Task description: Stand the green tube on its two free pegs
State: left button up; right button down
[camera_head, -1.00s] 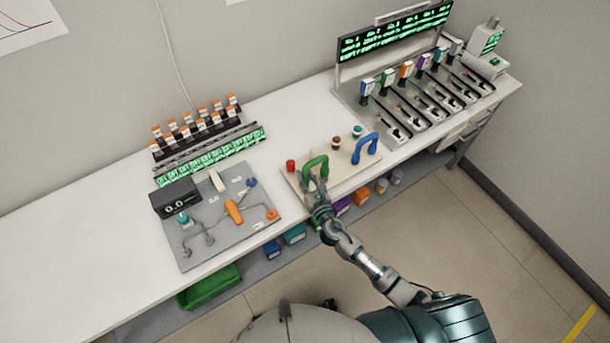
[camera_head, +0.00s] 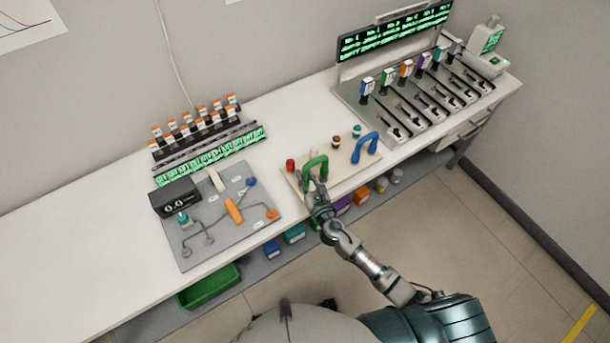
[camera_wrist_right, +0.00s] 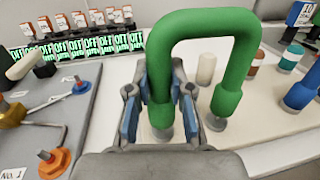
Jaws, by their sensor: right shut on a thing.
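The green tube (camera_head: 316,161) is an upside-down U on the pale board at mid-bench, and it fills the upper middle of the right wrist view (camera_wrist_right: 212,22). My right gripper (camera_head: 312,184) is shut on its near left leg; in the wrist view the blue-padded fingers (camera_wrist_right: 159,100) flank that leg. The tube is about upright. Grey metal pegs (camera_wrist_right: 215,123) show below both leg ends; how far the legs sit over them I cannot tell. My left gripper is not in view.
On the pale board (camera_head: 343,178) stand a blue tube (camera_head: 366,146), a red cap (camera_head: 291,165), a cream peg (camera_wrist_right: 206,68), and brown and teal-capped pieces. A grey panel (camera_head: 210,248) with an orange handle lies left. A slotted rack (camera_head: 405,118) stands right.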

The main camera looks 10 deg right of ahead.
jog(key=shift+f+b, duration=0.9)
jog(key=shift+f, duration=0.2)
jog(key=c, duration=1)
grip_release()
jog(key=shift+o, duration=0.2)
jog(key=s+d, duration=0.2)
jog(key=s, duration=0.9)
jog(key=shift+s, duration=0.4)
jog(key=shift+d, duration=0.1)
